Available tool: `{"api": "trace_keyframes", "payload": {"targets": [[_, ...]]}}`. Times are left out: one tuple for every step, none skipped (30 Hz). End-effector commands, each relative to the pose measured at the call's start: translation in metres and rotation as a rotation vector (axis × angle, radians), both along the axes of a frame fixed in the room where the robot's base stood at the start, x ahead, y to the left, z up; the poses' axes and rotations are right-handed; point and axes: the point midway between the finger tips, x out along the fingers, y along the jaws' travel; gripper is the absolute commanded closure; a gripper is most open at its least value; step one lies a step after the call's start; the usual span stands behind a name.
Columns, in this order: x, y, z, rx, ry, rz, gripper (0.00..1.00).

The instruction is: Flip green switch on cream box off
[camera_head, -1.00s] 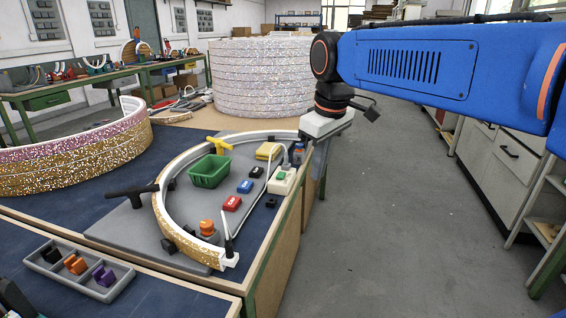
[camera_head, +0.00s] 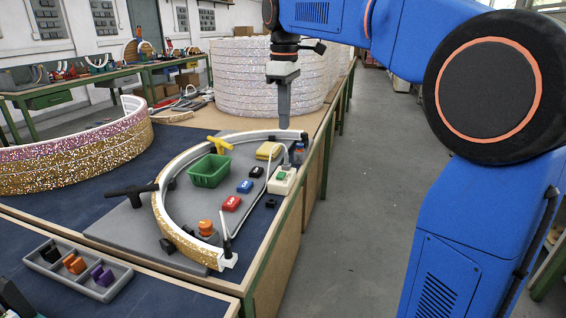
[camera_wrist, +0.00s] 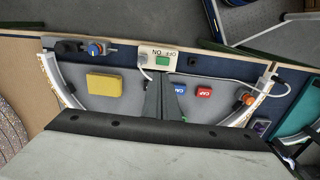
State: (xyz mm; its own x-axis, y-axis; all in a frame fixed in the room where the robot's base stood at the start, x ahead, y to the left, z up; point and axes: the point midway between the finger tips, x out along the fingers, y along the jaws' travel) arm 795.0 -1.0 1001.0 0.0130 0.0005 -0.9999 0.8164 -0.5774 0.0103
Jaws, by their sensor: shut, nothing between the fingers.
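The cream box (camera_head: 285,187) sits at the right edge of the grey board, with a green switch (camera_head: 281,176) on its top. In the wrist view the cream box (camera_wrist: 144,65) carries the green switch (camera_wrist: 163,60) beside printed ON and OFF marks. I cannot tell which way the switch is tipped. My gripper (camera_head: 284,126) points down, shut and empty, well above the far right part of the board. In the wrist view my gripper (camera_wrist: 164,80) shows just below the cream box in the picture, apart from it.
A green basket (camera_head: 210,171), a yellow block (camera_head: 268,151), and red (camera_head: 232,203), blue (camera_head: 245,187) and black small blocks lie inside the glittery arc (camera_head: 172,222). A white cable runs by the box.

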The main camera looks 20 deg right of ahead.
Motion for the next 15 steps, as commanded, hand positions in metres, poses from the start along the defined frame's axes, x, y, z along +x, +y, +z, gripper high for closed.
{"api": "trace_keyframes", "payload": {"targets": [[0.0038, 0.0014, 0.0003, 0.000, 0.005, 0.010, 1.00], [0.0050, 0.0019, 0.0011, -0.001, 0.007, 0.014, 1.00], [0.0064, 0.0025, 0.0019, -0.002, 0.008, 0.019, 1.00], [0.0072, 0.0027, 0.0023, -0.002, 0.010, 0.022, 1.00], [0.0078, 0.0029, 0.0025, -0.001, 0.011, 0.024, 1.00], [0.0083, 0.0032, 0.0026, -0.002, 0.012, 0.026, 1.00], [0.0085, 0.0032, 0.0026, -0.002, 0.012, 0.027, 1.00], [0.0086, 0.0032, 0.0026, -0.002, 0.012, 0.028, 1.00], [0.0086, 0.0032, 0.0026, -0.002, 0.012, 0.028, 1.00], [0.0086, 0.0032, 0.0026, -0.002, 0.012, 0.028, 1.00], [0.0085, 0.0031, 0.0026, -0.002, 0.012, 0.028, 1.00], [0.0085, 0.0031, 0.0025, -0.002, 0.012, 0.027, 1.00], [0.0085, 0.0031, 0.0025, -0.002, 0.012, 0.027, 1.00], [0.0085, 0.0031, 0.0025, -0.002, 0.012, 0.027, 1.00], [0.0085, 0.0030, 0.0024, -0.002, 0.012, 0.027, 1.00]]}}
